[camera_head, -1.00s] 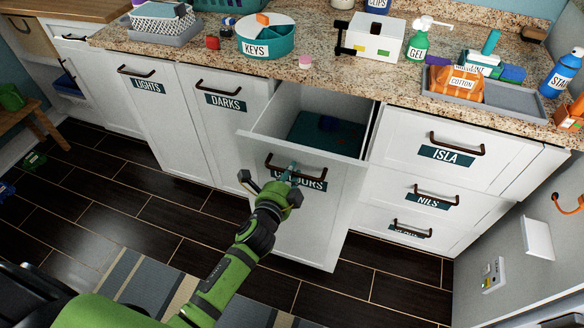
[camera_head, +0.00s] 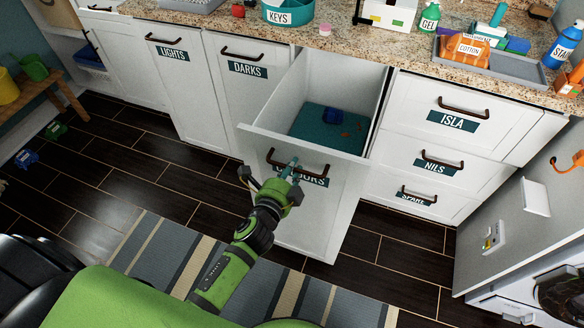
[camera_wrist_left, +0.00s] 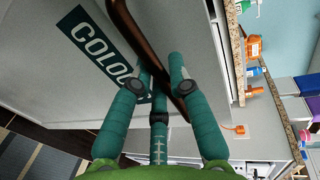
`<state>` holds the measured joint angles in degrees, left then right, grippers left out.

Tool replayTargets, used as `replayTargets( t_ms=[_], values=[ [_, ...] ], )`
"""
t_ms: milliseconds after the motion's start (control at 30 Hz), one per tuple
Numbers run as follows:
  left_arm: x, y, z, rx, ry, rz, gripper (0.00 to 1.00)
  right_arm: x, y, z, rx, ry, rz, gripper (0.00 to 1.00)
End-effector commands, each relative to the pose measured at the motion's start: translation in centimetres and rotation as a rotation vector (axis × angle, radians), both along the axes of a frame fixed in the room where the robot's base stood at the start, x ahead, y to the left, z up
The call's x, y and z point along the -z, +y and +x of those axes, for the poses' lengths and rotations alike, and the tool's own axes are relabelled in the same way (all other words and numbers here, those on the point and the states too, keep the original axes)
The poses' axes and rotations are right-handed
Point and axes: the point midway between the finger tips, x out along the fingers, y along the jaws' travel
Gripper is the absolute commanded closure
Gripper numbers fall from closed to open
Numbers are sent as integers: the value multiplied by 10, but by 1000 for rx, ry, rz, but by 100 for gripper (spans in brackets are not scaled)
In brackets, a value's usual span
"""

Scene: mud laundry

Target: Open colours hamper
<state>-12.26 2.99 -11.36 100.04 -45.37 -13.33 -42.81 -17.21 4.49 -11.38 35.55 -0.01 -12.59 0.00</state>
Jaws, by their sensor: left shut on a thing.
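The colours hamper (camera_head: 318,222) is a white pull-out front with a dark handle (camera_head: 312,170) and a partly covered label. It stands well out from the cabinet row. Inside I see a teal bottom with a small blue item (camera_head: 333,116) and a few specks. My left gripper (camera_head: 287,172) is shut on the handle. In the left wrist view its teal fingers (camera_wrist_left: 163,80) sit around the brown handle bar (camera_wrist_left: 150,50), beside the label (camera_wrist_left: 95,45). My right gripper is not in view.
Lights (camera_head: 178,90) and darks (camera_head: 243,95) hampers are shut at the left. Drawers labelled Isla (camera_head: 458,120) and Nils (camera_head: 430,170) are shut at the right. A striped rug (camera_head: 165,260) lies on the dark floor below. The granite counter (camera_head: 350,45) holds several items.

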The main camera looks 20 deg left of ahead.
Motion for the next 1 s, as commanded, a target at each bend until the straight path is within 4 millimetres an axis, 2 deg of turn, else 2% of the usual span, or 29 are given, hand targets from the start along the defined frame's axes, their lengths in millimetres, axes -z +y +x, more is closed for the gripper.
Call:
replayTargets(
  t_ms=[233,267,300,333,733,867,1000],
  values=[
    [0,0,0,-1,-1,0,100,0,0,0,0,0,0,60],
    [0,0,0,-1,-1,0,78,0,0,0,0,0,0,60],
    [0,0,0,-1,-1,0,62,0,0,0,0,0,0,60],
    [0,0,0,-1,-1,0,57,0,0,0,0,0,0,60],
    [0,0,-5,0,1,0,57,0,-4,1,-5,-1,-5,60],
    [-3,1,-23,0,2,1,57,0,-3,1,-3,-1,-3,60],
    [-9,2,-52,-1,3,1,57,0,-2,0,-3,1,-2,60]
  ],
)
